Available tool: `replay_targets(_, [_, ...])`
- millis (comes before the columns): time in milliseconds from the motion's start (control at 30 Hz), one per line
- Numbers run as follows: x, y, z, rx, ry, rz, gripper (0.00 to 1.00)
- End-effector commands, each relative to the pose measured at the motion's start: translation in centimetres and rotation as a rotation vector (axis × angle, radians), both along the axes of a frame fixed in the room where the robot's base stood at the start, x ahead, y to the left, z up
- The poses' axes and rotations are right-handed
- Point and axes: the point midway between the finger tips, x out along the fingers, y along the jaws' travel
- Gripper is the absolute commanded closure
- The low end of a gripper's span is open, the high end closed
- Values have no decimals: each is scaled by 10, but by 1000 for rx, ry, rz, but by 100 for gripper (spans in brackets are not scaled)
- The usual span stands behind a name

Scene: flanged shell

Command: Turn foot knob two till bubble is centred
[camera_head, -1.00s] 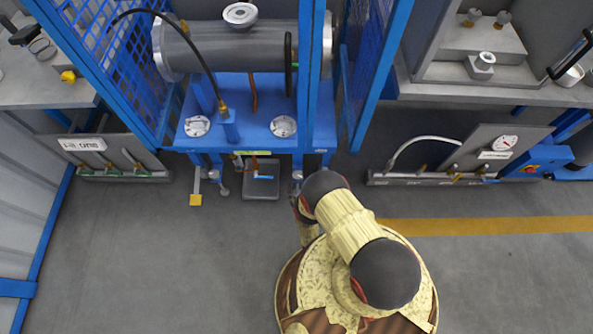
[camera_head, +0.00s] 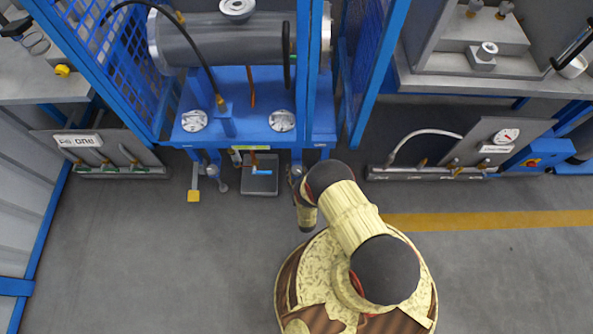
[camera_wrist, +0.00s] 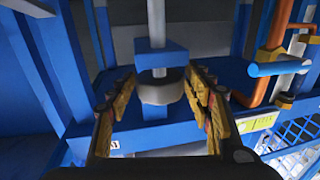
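In the wrist view a grey round foot knob (camera_wrist: 162,88) sits on a pale vertical rod below a blue bracket (camera_wrist: 161,55). My gripper (camera_wrist: 159,80) is open, with one ribbed yellow-brown finger on each side of the knob. A gap seems to show on both sides of it. Which numbered foot this is, I cannot tell. In the head view my arm reaches to the right front foot (camera_head: 297,171) of the blue stand (camera_head: 245,128), and the gripper itself is mostly hidden. No bubble can be made out in either view.
A blue-handled valve on an orange pipe (camera_wrist: 262,70) is close on the right in the wrist view. In the head view a grey floor box (camera_head: 258,183) and a yellow pedal (camera_head: 194,196) lie left of my arm.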

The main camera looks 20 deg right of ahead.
Motion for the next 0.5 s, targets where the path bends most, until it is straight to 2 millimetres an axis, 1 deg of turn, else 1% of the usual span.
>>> replay_targets(67, [0, 0, 0, 0, 0, 0, 56])
replay_targets(500, [0, 0, 0, 0, 0, 0, 81])
